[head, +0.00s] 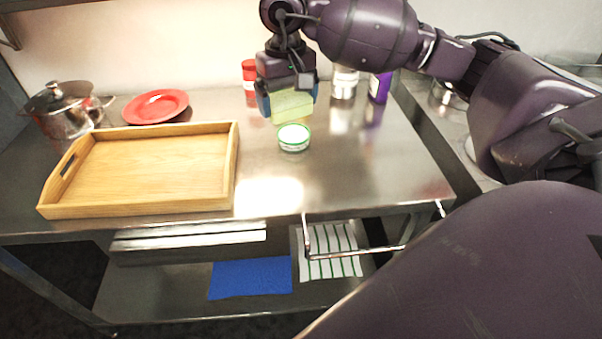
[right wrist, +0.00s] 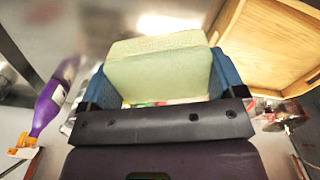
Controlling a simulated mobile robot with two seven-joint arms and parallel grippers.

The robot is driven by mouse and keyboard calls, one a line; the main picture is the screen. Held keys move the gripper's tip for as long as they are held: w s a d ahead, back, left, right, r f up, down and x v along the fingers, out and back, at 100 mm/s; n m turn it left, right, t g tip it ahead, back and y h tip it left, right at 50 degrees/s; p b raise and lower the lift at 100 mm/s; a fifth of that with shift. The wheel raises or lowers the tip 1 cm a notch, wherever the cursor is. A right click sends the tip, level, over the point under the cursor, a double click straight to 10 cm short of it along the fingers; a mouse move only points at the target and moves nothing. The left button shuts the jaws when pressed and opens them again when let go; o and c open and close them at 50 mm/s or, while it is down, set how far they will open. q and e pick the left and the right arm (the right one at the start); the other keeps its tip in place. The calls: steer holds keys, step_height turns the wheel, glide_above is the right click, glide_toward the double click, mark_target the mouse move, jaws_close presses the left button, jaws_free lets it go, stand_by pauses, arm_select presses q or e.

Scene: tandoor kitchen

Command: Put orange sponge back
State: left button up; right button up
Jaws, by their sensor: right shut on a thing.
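My right gripper (head: 289,104) is shut on a pale yellow-green sponge (head: 292,105); I see no orange sponge. It holds the sponge over the back middle of the steel table (head: 350,180), just behind a small round white dish with a green rim (head: 294,137). In the right wrist view the sponge (right wrist: 160,70) sits between the blue fingers of the gripper (right wrist: 162,85). How high it is above the table is hard to tell. My left gripper is not in view.
A wooden tray (head: 235,185) fills the table's left front. Behind it stand a red plate (head: 155,105) and a steel pot (head: 65,113). A red-topped jar (head: 249,72), a white canister (head: 344,82) and a purple bottle (head: 380,87) stand at the back. The table's right front is clear.

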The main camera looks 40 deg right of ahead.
glide_above(290, 182)
step_height(290, 182, down, 15)
steer(key=shift+s+r, duration=0.1)
steer(key=shift+r, duration=0.05)
steer(key=shift+f, duration=0.7)
step_height(290, 182, down, 3)
steer(key=shift+f, duration=0.35)
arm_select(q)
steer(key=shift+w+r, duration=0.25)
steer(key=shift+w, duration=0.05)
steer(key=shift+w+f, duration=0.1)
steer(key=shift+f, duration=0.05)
arm_select(e)
steer(key=shift+f, duration=0.2)
steer(key=o, duration=0.6)
